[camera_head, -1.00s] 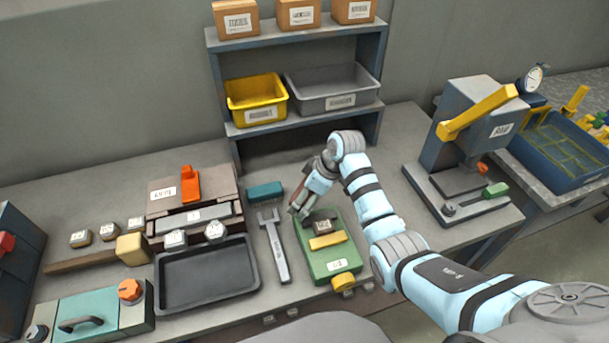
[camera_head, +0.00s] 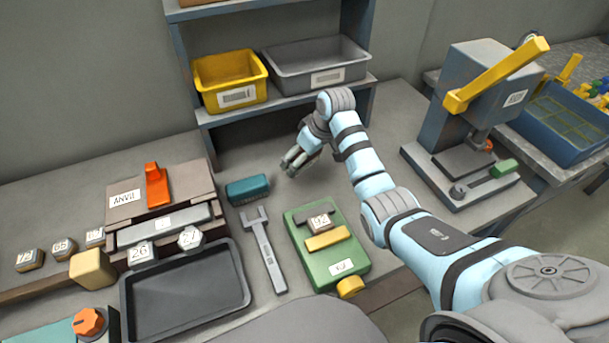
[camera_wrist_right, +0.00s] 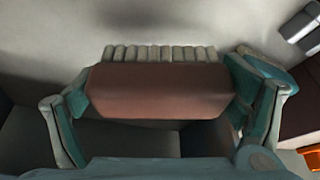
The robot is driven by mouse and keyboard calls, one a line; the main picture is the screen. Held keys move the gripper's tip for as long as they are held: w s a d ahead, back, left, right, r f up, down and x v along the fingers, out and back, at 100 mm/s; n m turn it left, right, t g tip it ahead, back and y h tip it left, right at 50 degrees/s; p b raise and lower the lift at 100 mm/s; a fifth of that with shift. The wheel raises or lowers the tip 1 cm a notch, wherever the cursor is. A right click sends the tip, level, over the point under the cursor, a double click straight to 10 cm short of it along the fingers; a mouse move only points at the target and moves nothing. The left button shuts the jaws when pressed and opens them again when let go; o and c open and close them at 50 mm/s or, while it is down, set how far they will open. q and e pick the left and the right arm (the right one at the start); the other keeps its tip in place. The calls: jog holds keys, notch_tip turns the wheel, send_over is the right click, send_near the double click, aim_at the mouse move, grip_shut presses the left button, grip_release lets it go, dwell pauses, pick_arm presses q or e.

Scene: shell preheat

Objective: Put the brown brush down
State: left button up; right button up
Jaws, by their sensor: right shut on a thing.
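My right gripper (camera_head: 292,167) is over the back of the bench, behind the green device and right of the teal block. In the right wrist view its fingers (camera_wrist_right: 160,120) are shut on the brown brush (camera_wrist_right: 160,92), one at each end. The brush is a reddish-brown block with a row of pale bristles along its far side. Grey bench surface lies beyond the bristles; I cannot tell whether they touch it. My left gripper is not in view.
The teal block (camera_head: 248,189), a grey wrench-like tool (camera_head: 264,252) and the green device (camera_head: 328,262) are nearby. A shelf with yellow (camera_head: 231,80) and grey (camera_head: 318,65) bins stands behind. A press (camera_head: 470,110) stands right. Some bare bench surrounds the gripper.

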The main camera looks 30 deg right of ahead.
aim_at(307, 168)
notch_tip(307, 168, down, 5)
jog(key=shift+s+r+b, duration=0.1)
jog(key=shift+r+b, duration=0.05)
jog(key=shift+b, duration=0.35)
jog(key=shift+s+f, duration=0.15)
jog(key=shift+f, duration=0.15)
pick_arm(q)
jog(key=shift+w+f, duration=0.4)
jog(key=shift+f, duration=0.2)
pick_arm(e)
jog(key=shift+f, duration=0.1)
jog(key=o, duration=0.7)
jog(key=shift+f, duration=0.1)
jog(key=shift+o, duration=0.2)
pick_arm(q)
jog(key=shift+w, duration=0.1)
